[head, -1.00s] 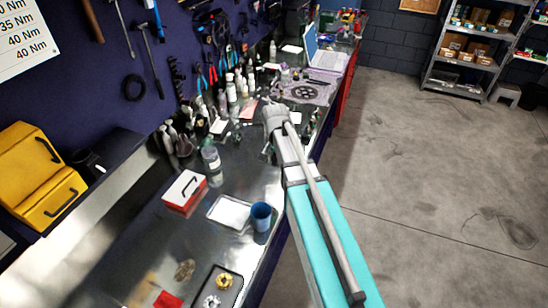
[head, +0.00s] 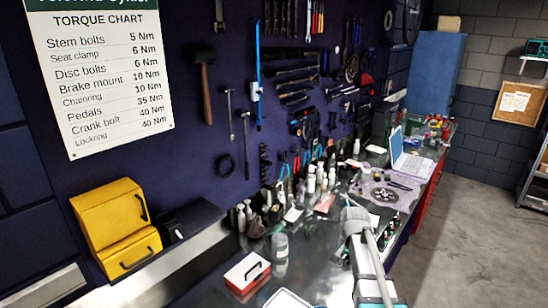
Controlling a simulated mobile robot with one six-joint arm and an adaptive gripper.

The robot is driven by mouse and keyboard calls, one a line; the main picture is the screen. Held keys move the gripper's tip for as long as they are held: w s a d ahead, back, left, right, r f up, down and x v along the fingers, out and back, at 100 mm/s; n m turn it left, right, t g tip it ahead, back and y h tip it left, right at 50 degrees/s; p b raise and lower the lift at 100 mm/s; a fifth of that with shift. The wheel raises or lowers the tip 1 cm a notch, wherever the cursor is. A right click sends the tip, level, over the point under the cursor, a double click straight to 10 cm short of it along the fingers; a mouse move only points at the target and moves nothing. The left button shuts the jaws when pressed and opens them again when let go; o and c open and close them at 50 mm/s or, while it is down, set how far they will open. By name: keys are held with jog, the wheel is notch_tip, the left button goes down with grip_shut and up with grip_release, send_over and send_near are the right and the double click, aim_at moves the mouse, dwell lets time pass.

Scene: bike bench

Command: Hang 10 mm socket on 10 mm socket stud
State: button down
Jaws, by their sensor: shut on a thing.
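I cannot make out the 10 mm socket in the head view. I cannot pick out its stud among the tools and hooks on the dark blue tool wall (head: 200,160). My arm reaches out over the metal bench at the lower right. Its grey wrist end shows, but I cannot see the jaws of my gripper or anything in them.
On the bench (head: 225,282) stand a red-and-white box (head: 247,273), a clear jar (head: 280,245) and several bottles. Yellow bins (head: 117,228) stand at the left. A laptop (head: 408,157) lies far back. A hammer (head: 206,85) and torque chart (head: 100,75) hang on the wall. Floor at right is clear.

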notch_tip(320, 180, down, 4)
jog(key=b, duration=0.4)
jog(key=shift+f, duration=0.2)
jog(key=shift+s, duration=0.1)
dwell(0.3)
